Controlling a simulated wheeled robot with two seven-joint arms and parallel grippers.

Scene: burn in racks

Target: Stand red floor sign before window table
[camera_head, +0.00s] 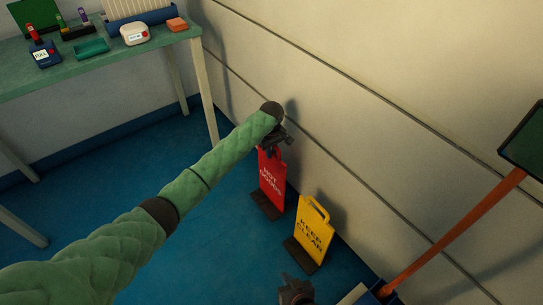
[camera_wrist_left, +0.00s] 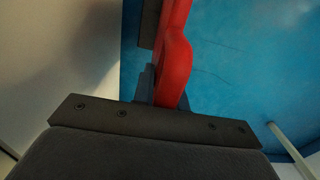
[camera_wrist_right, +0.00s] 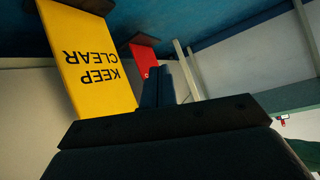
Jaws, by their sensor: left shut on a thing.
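The red floor sign (camera_head: 271,183), with white lettering and a dark base, is upright close to the wall. My left gripper (camera_head: 275,145) is shut on its top handle, and the red handle also shows between the fingers in the left wrist view (camera_wrist_left: 176,55). I cannot tell whether its base touches the floor. A green-topped table (camera_head: 110,62) stands at the upper left, against the wall; no window shows. My right gripper (camera_head: 296,290) is at the bottom of the head view; in the right wrist view its fingers (camera_wrist_right: 167,85) look shut and empty.
A yellow "KEEP CLEAR" sign (camera_head: 313,231) stands just right of the red sign. A long orange handle (camera_head: 455,230) leans at the right. The table holds a dark blue device (camera_head: 45,55), a white box (camera_head: 134,34) and other items. Blue floor (camera_head: 110,165) before the table is clear.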

